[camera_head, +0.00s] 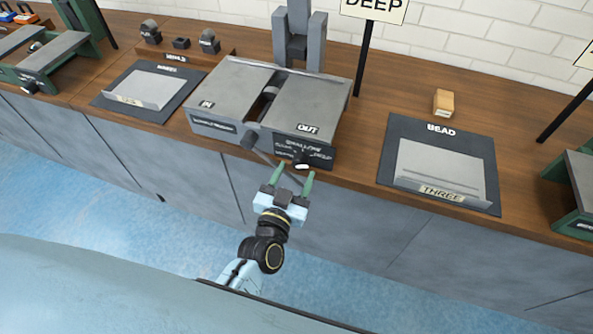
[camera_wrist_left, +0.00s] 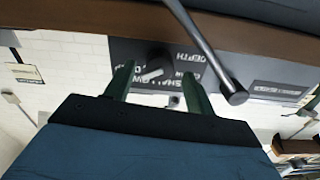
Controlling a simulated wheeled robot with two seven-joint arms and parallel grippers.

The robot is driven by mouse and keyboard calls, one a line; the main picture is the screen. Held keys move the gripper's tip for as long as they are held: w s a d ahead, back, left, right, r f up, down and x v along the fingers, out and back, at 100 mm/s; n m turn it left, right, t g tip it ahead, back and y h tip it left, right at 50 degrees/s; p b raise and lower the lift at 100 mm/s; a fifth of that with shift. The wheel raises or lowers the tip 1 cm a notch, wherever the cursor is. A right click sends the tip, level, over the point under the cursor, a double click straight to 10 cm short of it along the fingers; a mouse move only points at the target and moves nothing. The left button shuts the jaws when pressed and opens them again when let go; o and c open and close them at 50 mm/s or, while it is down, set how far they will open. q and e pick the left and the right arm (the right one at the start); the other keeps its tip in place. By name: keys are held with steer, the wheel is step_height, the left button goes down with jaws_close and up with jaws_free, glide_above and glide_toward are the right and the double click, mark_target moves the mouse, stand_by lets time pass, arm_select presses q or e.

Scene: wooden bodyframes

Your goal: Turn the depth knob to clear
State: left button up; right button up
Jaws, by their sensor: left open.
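The depth knob (camera_head: 303,160) is a small dark dial with a white bar on the front of the grey machine (camera_head: 318,117). It also shows in the left wrist view (camera_wrist_left: 154,68), beside inverted lettering that includes "DEPTH". Its white bar lies slightly tilted there; the exact setting is hard to read. My left gripper (camera_head: 292,177) is open in front of the machine, its green fingers pointing at the panel. In the left wrist view the knob appears between the two fingertips (camera_wrist_left: 157,82). I see no grip on it. My right gripper is not in view.
A "DEEP" sign (camera_head: 375,8) stands behind the machine.

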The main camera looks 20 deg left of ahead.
arm_select(q)
steer(key=shift+w, duration=0.95)
steer(key=shift+c, duration=0.2)
steer(key=c, duration=0.9)
steer(key=shift+c, duration=0.2)
